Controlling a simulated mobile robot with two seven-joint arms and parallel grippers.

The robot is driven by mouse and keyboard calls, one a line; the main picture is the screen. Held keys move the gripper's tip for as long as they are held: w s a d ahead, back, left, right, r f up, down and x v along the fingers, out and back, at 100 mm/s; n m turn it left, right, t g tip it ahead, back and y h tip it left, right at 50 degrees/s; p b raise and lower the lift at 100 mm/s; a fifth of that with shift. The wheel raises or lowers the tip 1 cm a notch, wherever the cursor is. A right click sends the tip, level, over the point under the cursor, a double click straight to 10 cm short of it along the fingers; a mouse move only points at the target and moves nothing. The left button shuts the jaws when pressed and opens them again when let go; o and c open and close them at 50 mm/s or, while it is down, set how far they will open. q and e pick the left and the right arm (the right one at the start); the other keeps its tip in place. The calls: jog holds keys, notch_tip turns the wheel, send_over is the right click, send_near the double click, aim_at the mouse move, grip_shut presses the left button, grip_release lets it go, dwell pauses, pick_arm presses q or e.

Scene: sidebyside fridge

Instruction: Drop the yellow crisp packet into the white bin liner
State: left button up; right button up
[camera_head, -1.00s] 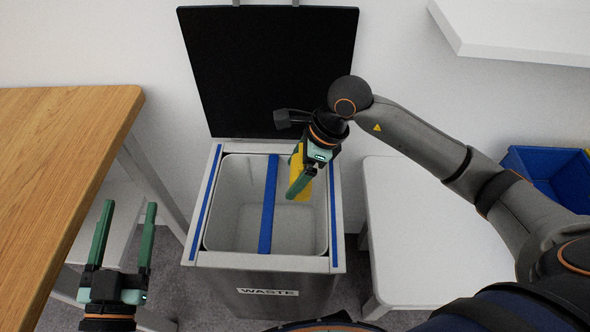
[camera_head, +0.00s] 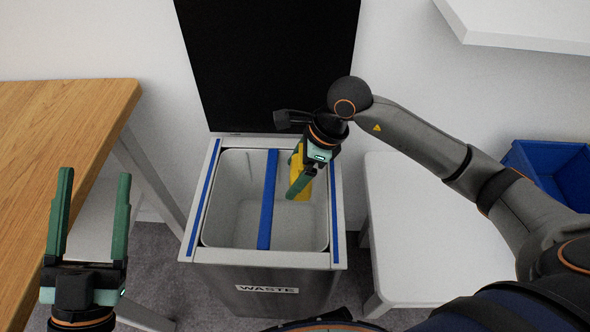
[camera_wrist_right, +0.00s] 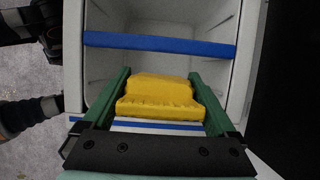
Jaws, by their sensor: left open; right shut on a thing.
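The yellow crisp packet (camera_head: 296,168) is held between the green fingers of my right gripper (camera_head: 300,186), over the right compartment of the bin. In the right wrist view the packet (camera_wrist_right: 158,96) sits between both fingers, with the bin opening beyond it. The white bin liner (camera_head: 236,230) is open at the top, and a blue bar (camera_head: 268,200) splits it into left and right compartments. I cannot tell how far the packet is above or below the rim. My left gripper (camera_head: 92,190) is open and empty, left of the bin.
The black lid (camera_head: 270,65) stands open behind the bin. A wooden table (camera_head: 60,150) is at the left. A white low table (camera_head: 420,230) is at the right, with a blue crate (camera_head: 545,165) beyond it. A white shelf (camera_head: 520,25) juts out at upper right.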

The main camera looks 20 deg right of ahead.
pick_arm(q)
jog(key=shift+s+d+r+m+h+b, duration=0.1)
jog(key=shift+s+r+m+h, duration=0.35)
jog(key=shift+r+h, duration=0.15)
jog(key=shift+s+d+r+m+h+b, duration=0.1)
jog(key=shift+s+r+m+h+b, duration=0.05)
jog(key=shift+s+r+m+h, duration=0.4)
jog(key=shift+s+r+m+h+b, duration=0.1)
jog(key=shift+s+r+m+h, duration=0.3)
jog(key=shift+r, duration=0.35)
pick_arm(e)
jog(key=shift+f, duration=0.45)
pick_arm(q)
jog(key=shift+w, duration=0.1)
pick_arm(e)
jog(key=o, duration=1)
jog(key=shift+r, duration=0.15)
